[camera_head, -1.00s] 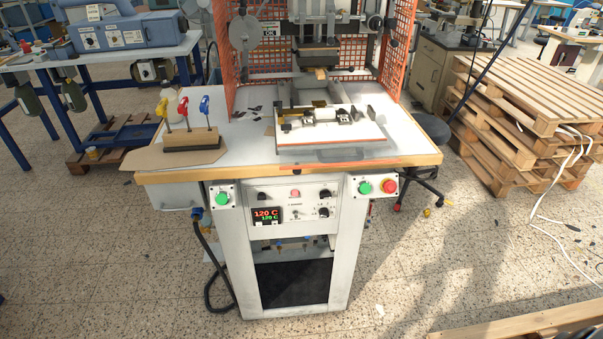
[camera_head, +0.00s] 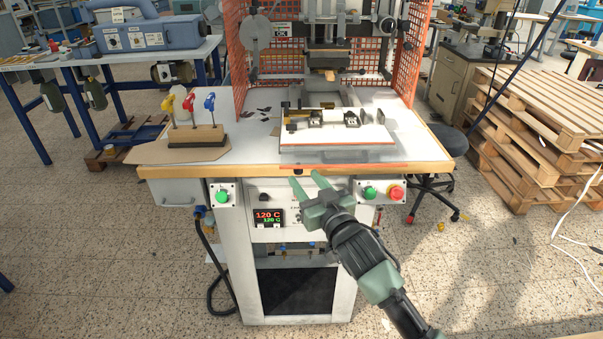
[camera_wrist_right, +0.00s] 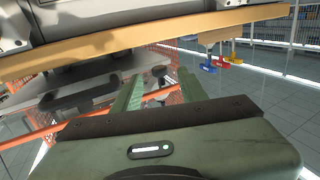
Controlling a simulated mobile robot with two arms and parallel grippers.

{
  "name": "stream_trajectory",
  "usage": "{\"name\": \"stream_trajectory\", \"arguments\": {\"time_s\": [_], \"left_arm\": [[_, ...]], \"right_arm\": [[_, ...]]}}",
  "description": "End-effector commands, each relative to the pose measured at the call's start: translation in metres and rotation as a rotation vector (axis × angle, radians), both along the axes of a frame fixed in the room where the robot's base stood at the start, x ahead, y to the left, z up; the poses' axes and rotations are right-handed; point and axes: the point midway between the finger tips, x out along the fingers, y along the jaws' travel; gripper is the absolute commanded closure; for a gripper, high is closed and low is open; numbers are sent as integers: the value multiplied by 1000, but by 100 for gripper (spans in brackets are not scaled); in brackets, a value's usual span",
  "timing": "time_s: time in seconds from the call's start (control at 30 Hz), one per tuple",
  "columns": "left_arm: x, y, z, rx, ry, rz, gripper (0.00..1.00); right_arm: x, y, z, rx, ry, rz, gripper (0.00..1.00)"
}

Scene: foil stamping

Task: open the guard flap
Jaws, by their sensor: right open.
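The guard flap looks like a clear pane at the front of the stamping press, with an orange-red lower edge (camera_head: 345,166) along the tabletop's front. Its clear area is hard to make out, and I cannot tell its exact angle. In the right wrist view, which is upside down, an orange bar (camera_wrist_right: 38,137) and a dark grey handle-like bar (camera_wrist_right: 80,97) show left of the fingers. My right gripper (camera_head: 307,179) is open and empty, in front of the tabletop's front edge and just below the orange edge. It also shows in the wrist view (camera_wrist_right: 160,84). My left gripper is out of view.
Orange mesh guards (camera_head: 407,55) flank the press. A wooden block (camera_head: 192,136) with red, yellow and blue-handled tools stands at the table's left. Green buttons (camera_head: 369,193) and a red button (camera_head: 396,194) sit on the front. Pallets (camera_head: 535,130) are stacked at right.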

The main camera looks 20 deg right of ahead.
Motion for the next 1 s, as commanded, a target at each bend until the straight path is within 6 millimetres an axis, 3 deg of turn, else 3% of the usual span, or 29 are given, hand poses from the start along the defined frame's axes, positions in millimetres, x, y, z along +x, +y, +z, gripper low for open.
{"name": "stream_trajectory", "arguments": {"time_s": [0.2, 0.57, 0.73, 1.0], "left_arm": [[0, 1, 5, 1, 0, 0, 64], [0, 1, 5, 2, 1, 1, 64], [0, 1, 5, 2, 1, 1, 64], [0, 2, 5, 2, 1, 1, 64]], "right_arm": [[28, 3, 1, 1, 0, 0, 58], [35, 4, -1, 1, 0, 1, 58], [35, 4, -1, 0, 1, 1, 100], [34, 4, -1, 0, 1, 1, 100]]}}
